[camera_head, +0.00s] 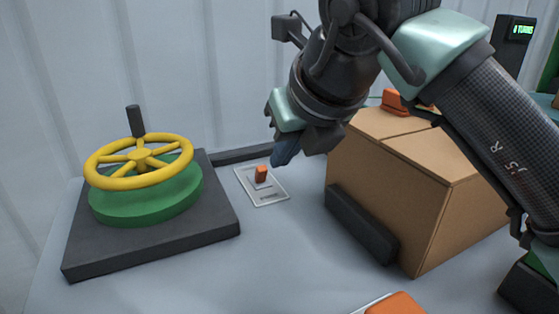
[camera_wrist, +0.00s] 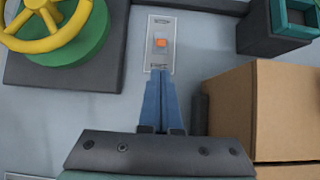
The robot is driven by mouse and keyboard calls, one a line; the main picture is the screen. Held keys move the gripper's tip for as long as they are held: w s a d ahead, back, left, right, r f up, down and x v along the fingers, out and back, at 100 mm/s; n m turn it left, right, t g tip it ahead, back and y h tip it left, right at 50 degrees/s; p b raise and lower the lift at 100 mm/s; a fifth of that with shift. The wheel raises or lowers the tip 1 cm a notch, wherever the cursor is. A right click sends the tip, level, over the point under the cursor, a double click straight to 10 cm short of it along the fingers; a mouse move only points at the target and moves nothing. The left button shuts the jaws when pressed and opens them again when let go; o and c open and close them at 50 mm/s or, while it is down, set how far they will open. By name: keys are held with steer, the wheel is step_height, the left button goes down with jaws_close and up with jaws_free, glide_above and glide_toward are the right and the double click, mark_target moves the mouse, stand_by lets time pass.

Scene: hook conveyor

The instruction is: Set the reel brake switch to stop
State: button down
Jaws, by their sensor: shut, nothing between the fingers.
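The reel brake switch is a small light plate (camera_head: 270,194) with an orange lever (camera_head: 261,173), lying on the table between the yellow handwheel and the cardboard box. In the wrist view the orange lever (camera_wrist: 161,43) sits near the middle of its slot on the plate (camera_wrist: 158,27). There is lettering at both ends of the plate, too small to read surely. My gripper (camera_head: 279,162) is shut and empty, with its blue fingers pointing down beside and above the plate. In the wrist view its fingertips (camera_wrist: 159,76) appear just below the plate's near end; contact cannot be told.
A yellow handwheel (camera_head: 140,158) on a green drum and dark base stands left. A cardboard box (camera_head: 390,185) stands right, with a dark block (camera_head: 360,225) against it. A display (camera_head: 516,28) stands at back right. An orange object (camera_head: 396,304) is at the front edge. The table's front left is clear.

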mark_target(261, 175)
steer(key=b+x, duration=0.2)
steer(key=x, duration=0.6)
steer(key=shift+w+a+f, duration=0.15)
steer(key=shift+p, duration=0.4)
steer(key=shift+r+p, duration=0.3)
steer(key=shift+g+p, duration=0.3)
